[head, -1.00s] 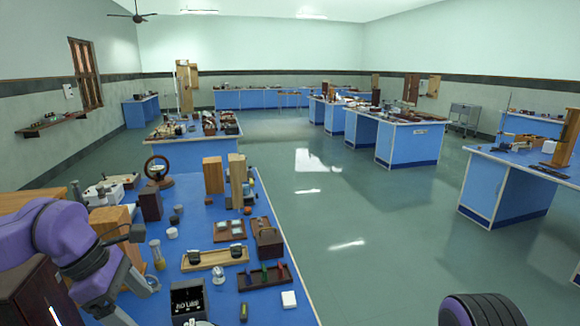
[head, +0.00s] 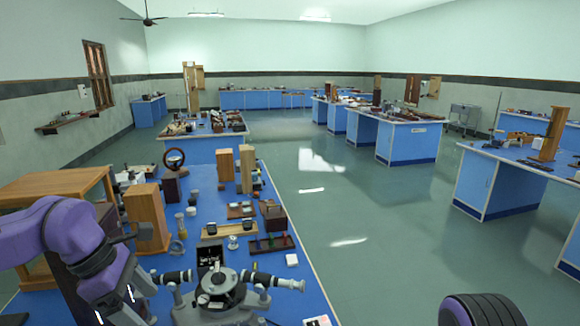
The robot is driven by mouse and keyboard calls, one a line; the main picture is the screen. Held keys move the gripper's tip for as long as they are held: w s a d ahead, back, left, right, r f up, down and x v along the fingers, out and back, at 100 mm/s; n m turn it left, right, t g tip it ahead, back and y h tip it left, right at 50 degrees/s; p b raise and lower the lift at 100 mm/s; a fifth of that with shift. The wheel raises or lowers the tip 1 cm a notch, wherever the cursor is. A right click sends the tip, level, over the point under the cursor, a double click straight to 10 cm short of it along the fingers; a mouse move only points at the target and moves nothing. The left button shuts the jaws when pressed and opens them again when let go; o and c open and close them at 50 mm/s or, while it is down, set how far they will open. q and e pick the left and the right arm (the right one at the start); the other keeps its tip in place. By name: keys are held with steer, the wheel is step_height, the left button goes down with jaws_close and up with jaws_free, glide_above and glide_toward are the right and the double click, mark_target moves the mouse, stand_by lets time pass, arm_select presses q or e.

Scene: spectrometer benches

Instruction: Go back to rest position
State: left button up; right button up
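My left arm comes in from the left, and its grey wrist and gripper (head: 132,298) point down beside the near left edge of the blue bench (head: 312,284). The fingertips are not clear, so I cannot tell whether this gripper is open or shut. I see nothing clearly held in it. A grey and black spectrometer (head: 222,286) stands on the bench just right of it. Only a dark, ribbed, rounded part of my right arm shows at the bottom right. My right gripper is out of the picture.
A wooden shelf unit (head: 62,184) and wooden block (head: 147,216) stand near my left arm. The bench holds a black box (head: 210,258), a dark rack (head: 270,246) and a white cube (head: 291,260). Open floor (head: 385,235) lies right of the bench.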

arm_select(q)
steer(key=w+a+f+n+t+y+b, duration=0.1)
steer(key=w+a+f+n+t+y, duration=0.15)
steer(key=a+f+y, duration=0.6)
step_height(320, 180, down, 18)
steer(key=s+m+t+y+b, duration=0.1)
steer(key=m+t+y+b, duration=0.2)
steer(key=m+b, duration=0.25)
steer(key=s+d+f+m+g+h+b, duration=0.1)
steer(key=s+f+m, duration=0.4)
steer(key=s+f, duration=0.7)
steer(key=s+d+f+m+g+h+b, duration=0.2)
steer(key=s+f+m, duration=0.4)
steer(key=s+f, duration=0.5)
steer(key=shift+s+d+f+m+h+b, duration=0.35)
steer(key=shift+s+d+b, duration=0.55)
steer(key=shift+d, duration=0.2)
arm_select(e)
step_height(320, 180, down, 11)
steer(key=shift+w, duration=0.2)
arm_select(q)
steer(key=shift+g, duration=0.25)
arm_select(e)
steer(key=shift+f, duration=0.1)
